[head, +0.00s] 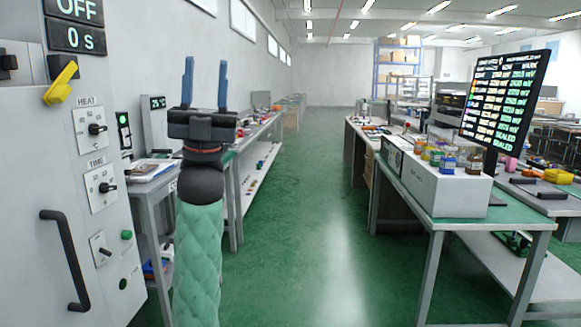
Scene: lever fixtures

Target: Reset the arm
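My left gripper (205,82) is raised upright left of centre in the head view. Its two blue fingers point up and stand wide apart, with nothing between them. Its arm, in a green quilted cover, rises from the bottom edge. The gripper appears clear of the grey cabinet (75,200) on the left, and I see no contact. My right gripper and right arm are not in view.
The cabinet has a yellow lever (62,84), knobs marked HEAT and TIME, a black handle (66,262) and a display reading OFF and 0 s. A workbench (440,225) with a white box (440,190) stands right. The green aisle floor (310,240) between is clear.

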